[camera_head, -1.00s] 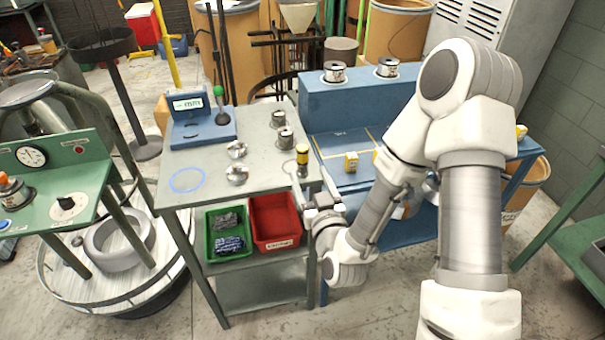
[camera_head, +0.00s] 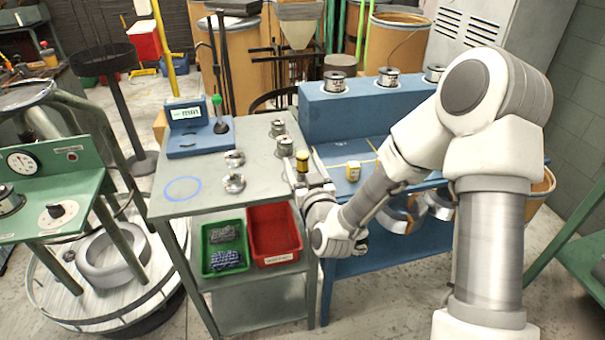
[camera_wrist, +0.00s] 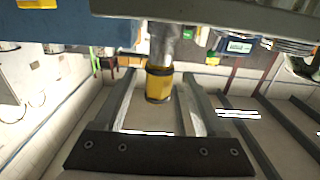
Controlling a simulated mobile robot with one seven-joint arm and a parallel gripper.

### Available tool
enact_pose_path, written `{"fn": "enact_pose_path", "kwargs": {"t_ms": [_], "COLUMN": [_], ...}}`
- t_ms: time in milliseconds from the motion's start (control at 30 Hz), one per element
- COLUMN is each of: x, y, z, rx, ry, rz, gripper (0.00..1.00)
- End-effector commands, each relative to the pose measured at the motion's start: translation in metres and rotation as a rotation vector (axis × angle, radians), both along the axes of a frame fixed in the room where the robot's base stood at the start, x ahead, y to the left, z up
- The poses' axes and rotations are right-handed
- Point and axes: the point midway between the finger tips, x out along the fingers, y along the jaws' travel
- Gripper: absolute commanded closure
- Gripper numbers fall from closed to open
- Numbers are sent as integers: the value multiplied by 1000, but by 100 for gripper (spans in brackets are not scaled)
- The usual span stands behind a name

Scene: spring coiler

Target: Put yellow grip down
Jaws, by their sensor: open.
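The yellow grip (camera_head: 302,161), a short cylinder with dark ends, is at the right edge of the grey table (camera_head: 212,185) in the head view. My gripper (camera_head: 301,178) is right beside it at that edge. In the wrist view the yellow grip (camera_wrist: 158,86) lies between my gripper's two fingers (camera_wrist: 159,77), which are spread apart. A gap shows on each side of the grip, and a silvery shaft is joined to its end. I cannot tell what bears the grip.
Metal spools (camera_head: 284,145) and silver rings (camera_head: 234,183) stand on the grey table, with a blue gauge (camera_head: 190,130) behind. Green (camera_head: 225,270) and red (camera_head: 274,260) bins sit below. The blue bench (camera_head: 341,155) stands close on the right.

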Motion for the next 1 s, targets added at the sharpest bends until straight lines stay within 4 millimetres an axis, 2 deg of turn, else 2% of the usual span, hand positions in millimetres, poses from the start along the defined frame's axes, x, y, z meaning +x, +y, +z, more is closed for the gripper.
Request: {"fn": "enact_pose_path", "kwargs": {"t_ms": [100,233,567,900,967,1000], "x": [18,31,35,35,35,35], "y": [2,7,8,8,8,8], "z": [-5,-4,-4,-4,-4,-4], "rx": [2,1,0,0,0,0], "ry": [0,-1,0,0,0,0], "rz": [-2,0,1,1,1,1], "gripper": [28,28,29,90,100,100]}}
